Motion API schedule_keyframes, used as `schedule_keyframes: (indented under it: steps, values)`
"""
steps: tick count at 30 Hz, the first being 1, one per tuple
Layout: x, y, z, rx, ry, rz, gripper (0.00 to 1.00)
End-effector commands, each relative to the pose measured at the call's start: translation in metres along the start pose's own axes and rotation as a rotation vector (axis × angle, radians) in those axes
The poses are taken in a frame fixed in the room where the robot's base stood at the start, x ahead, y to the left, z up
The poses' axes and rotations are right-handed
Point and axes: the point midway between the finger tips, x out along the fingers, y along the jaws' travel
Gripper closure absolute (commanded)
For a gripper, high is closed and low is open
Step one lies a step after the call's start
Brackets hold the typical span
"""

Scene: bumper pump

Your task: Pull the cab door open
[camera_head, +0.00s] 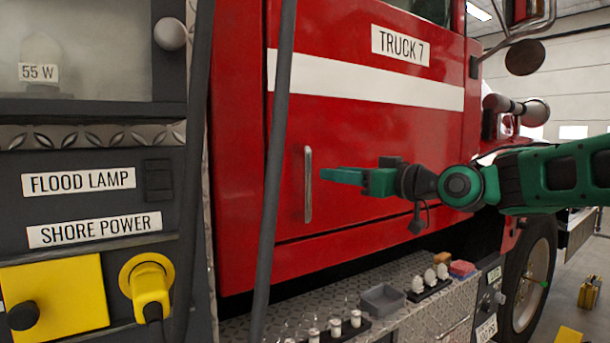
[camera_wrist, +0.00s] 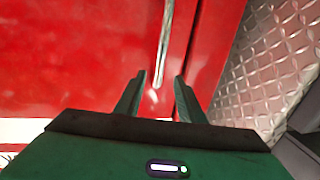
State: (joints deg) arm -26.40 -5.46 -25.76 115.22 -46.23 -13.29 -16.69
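The red cab door (camera_head: 365,125) has a white stripe and a "TRUCK 7" label, and it looks closed. Its handle (camera_head: 308,185) is a slim upright silver bar near the door's left edge. My gripper (camera_head: 323,175) is green and points left, with its tips just right of the handle in the head view. In the wrist view, the two fingers of my gripper (camera_wrist: 160,77) stand apart with nothing held. There the handle (camera_wrist: 164,42) runs up from near the gap between the fingertips. Contact with the handle cannot be told.
A diamond-plate step (camera_head: 400,318) below the door carries a grey bin (camera_head: 383,300) and several small items. Dark hoses (camera_head: 273,170) hang in front, left of the handle. A panel with a yellow plug (camera_head: 150,285) stands at the left.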

Motion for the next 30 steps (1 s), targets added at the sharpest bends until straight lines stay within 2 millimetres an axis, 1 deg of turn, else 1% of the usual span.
schedule_keyframes:
  steps: [5,12,18,24,30]
  values:
    - [0.023,-0.002,0.001,0.0,-0.002,-0.004,0.64]
    - [0.066,-0.001,0.001,-0.001,-0.003,-0.001,0.64]
    - [0.092,-0.001,0.002,0.0,-0.003,0.0,0.64]
    - [0.103,0.0,0.001,0.001,-0.002,0.001,0.64]
    - [0.104,0.0,0.001,0.001,-0.002,0.001,0.64]
